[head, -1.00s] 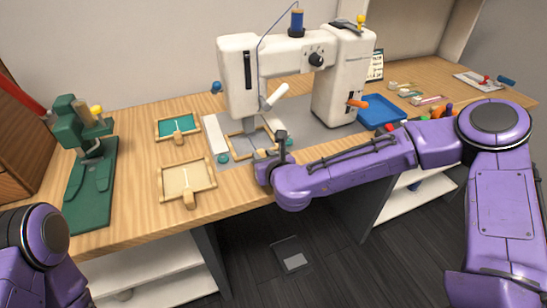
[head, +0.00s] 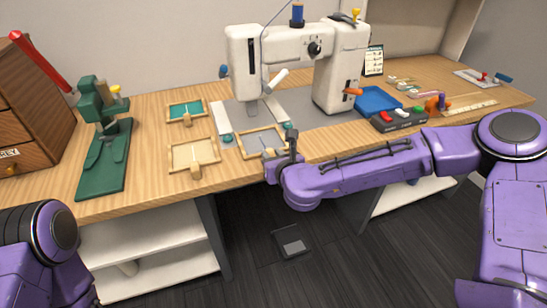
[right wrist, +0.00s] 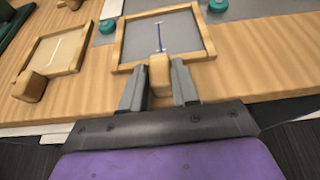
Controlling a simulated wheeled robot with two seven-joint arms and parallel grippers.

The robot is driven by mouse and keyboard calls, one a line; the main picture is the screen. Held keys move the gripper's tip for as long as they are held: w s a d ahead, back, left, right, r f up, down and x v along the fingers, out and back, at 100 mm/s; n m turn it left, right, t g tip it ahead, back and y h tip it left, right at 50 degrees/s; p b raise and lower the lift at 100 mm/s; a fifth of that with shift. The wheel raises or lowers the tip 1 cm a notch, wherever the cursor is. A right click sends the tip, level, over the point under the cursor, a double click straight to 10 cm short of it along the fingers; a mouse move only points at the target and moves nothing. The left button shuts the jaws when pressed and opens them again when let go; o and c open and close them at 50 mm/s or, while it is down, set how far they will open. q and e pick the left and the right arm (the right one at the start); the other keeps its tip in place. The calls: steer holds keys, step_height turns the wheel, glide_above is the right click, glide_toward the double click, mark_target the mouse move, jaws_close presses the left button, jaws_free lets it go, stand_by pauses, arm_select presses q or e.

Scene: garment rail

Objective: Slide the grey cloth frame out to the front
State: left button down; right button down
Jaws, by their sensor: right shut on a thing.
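The grey cloth frame (head: 264,141) has a wooden rim, and its cloth carries a blue stitched line. It lies at the front of the white sewing machine (head: 244,80), out from under the needle head. In the right wrist view the grey cloth frame (right wrist: 166,33) lies straight ahead, with its wooden handle towards me. My right gripper (right wrist: 159,90) is shut on that handle. In the head view my right gripper (head: 285,160) is at the table's front edge, partly hidden by its own wrist. My left gripper is out of view; only my left arm shows.
A cream cloth frame (head: 194,153) and a teal cloth frame (head: 187,111) lie to the left. A green press (head: 105,150) stands further left. A blue tray (head: 378,100) and a control box (head: 398,118) are on the right. Bare wood lies between the cream frame and the grey one.

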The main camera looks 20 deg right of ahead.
steer(key=c, duration=0.8)
jaws_free()
steer(key=shift+d, duration=0.35)
steer(key=v, duration=1)
steer(key=shift+s, duration=0.35)
